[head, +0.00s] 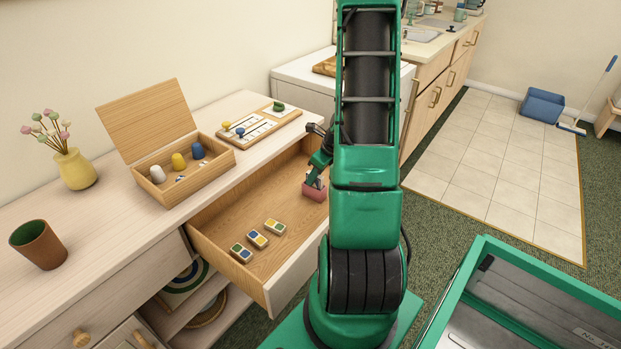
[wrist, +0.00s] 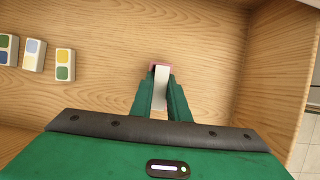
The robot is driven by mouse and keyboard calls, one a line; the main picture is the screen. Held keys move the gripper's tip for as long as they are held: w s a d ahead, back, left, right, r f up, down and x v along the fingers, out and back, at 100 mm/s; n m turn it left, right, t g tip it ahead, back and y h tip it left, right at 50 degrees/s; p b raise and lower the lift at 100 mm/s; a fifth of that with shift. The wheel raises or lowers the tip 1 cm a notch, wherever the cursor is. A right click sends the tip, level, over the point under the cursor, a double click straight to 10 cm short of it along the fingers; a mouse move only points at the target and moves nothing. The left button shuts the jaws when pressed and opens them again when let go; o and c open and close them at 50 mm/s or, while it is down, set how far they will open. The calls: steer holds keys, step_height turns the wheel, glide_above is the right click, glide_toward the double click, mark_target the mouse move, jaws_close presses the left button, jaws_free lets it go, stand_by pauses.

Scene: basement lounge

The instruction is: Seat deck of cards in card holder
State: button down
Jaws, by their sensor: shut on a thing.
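My gripper (wrist: 160,103) points down into the open wooden drawer, near its right end. It is shut on a white deck of cards (wrist: 161,88), held upright between the green fingers. A small pinkish-red card holder (head: 314,192) is directly under the fingertips on the drawer floor. In the wrist view only the holder's pink edge (wrist: 160,66) shows at the far end of the deck. The fingers hide most of the holder, and I cannot tell how far the deck is inside it.
Three tiles with coloured squares (head: 257,238) lie in the drawer, left of the holder. The drawer floor between is bare. On the dresser top stand an open wooden box with pegs (head: 172,197), a game board (head: 249,133), a yellow vase (head: 75,169) and a brown cup (head: 40,247).

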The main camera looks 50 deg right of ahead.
steer(key=shift+f, duration=0.35)
steer(key=c, duration=1.7)
jaws_free()
steer(key=shift+s, duration=0.1)
steer(key=shift+r, duration=0.45)
steer(key=v, duration=1.2)
steer(key=s+a+r+n+g, duration=0.1)
steer(key=s+a+r+n, duration=0.3)
steer(key=a+n, duration=0.3)
steer(key=s+a+r+n+g, duration=0.2)
steer(key=s+a+r+n, duration=0.2)
steer(key=n, duration=0.8)
steer(key=s+a+r+n+g, duration=0.1)
steer(key=s+a+r+n, duration=0.3)
steer(key=s+a+n, duration=0.4)
steer(key=shift+a+r+n, duration=0.1)
steer(key=shift+a+n, duration=0.6)
steer(key=shift+a, duration=0.75)
steer(key=shift+g, duration=0.3)
